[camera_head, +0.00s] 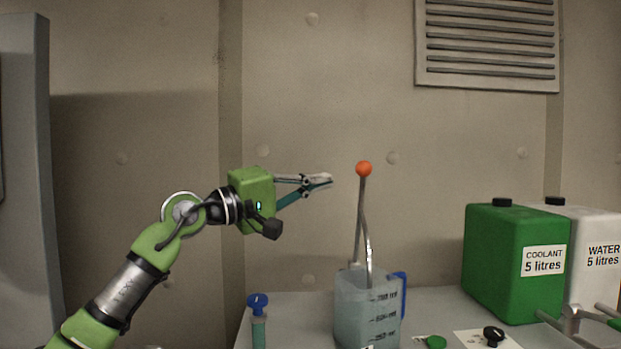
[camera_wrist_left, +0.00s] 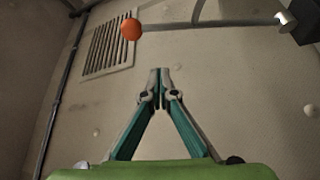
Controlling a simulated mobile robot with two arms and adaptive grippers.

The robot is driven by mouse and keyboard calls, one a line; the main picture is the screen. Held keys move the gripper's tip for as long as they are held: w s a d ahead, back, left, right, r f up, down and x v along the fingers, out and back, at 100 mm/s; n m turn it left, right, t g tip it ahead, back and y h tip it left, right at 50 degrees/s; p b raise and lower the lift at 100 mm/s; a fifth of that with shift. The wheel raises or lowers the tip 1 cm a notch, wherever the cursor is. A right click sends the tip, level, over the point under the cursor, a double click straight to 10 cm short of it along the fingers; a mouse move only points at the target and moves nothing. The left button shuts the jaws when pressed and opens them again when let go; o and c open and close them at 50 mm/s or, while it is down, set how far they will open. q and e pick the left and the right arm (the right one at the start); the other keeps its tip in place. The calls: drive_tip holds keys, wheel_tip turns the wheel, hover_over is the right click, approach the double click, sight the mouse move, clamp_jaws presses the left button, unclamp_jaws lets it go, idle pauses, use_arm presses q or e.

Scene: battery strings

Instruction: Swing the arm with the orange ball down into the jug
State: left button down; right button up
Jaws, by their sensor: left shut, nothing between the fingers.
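The orange ball (camera_head: 364,168) tops a thin metal arm (camera_head: 361,215) that stands nearly upright. A curved metal tube (camera_head: 367,245) beside it runs down to the jug. The jug (camera_head: 352,306) is translucent with volume marks and a blue handle, and stands on the bench. My left gripper (camera_head: 329,181) is shut and empty, to the left of the ball and slightly lower, apart from it. In the left wrist view the shut fingertips (camera_wrist_left: 160,72) show in the middle, and the orange ball (camera_wrist_left: 131,29) shows beyond them, up and left. My right gripper is not in view.
A green coolant container (camera_head: 495,262) and a white water container (camera_head: 596,250) stand on the right of the bench. A blue-topped item (camera_head: 258,302) stands at the left. A green cap (camera_head: 435,342) and black knob (camera_head: 493,335) lie in front. Space above the bench's left is free.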

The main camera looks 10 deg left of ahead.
use_arm(q)
drive_tip(key=d+p, duration=0.3)
drive_tip(key=d, duration=0.2)
drive_tip(key=shift+d+f+p, duration=0.2)
drive_tip(key=shift+d+p, duration=0.15)
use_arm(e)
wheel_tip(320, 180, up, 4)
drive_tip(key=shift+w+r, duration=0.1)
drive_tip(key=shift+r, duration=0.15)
use_arm(q)
drive_tip(key=shift+a, duration=0.1)
